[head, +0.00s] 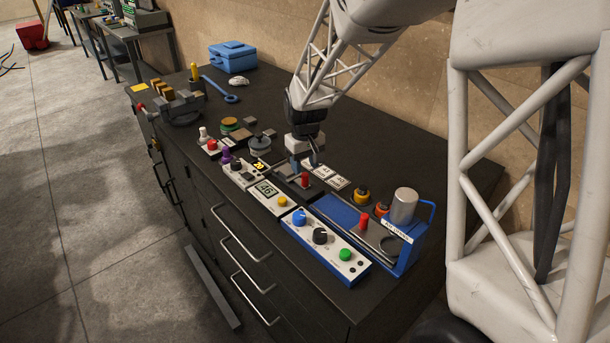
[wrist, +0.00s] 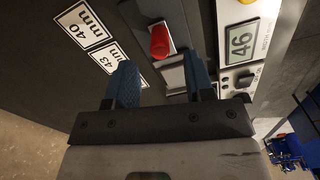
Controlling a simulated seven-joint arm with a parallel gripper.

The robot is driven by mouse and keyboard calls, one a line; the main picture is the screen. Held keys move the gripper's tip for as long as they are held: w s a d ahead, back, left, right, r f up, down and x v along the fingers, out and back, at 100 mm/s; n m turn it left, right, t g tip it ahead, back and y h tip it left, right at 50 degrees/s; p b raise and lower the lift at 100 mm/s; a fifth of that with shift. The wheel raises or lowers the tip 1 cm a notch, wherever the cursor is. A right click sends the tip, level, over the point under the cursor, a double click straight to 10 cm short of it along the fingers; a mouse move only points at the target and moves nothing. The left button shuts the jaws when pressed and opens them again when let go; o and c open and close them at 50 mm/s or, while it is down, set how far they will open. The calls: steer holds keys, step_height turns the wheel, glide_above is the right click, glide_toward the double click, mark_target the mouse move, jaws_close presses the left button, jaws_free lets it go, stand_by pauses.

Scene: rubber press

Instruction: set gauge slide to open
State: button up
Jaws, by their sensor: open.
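The gauge slide (head: 291,186), as I take it, is a dark plate with an upright red knob (head: 305,180), right behind the white display unit reading 46 (head: 268,190). My gripper (head: 304,162) points down just behind the knob, low over the far end of the slide. In the wrist view the blue fingers of my gripper (wrist: 160,63) are apart, with nothing held. The red knob (wrist: 160,42) shows just beyond the fingertips, apart from them. A light grey block (wrist: 172,76) lies between the fingers. The slide's far end is partly hidden by my gripper.
Two label cards (head: 331,177), reading 40 mm and 43 mm in the wrist view, lie right of the slide. A blue-based tray (head: 340,208) with another red knob (head: 364,221) and a metal cylinder (head: 403,206) stands to the right. A control box (head: 326,244) sits in front.

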mark_target(305, 174)
steer(key=shift+f, duration=2.1)
jaws_close()
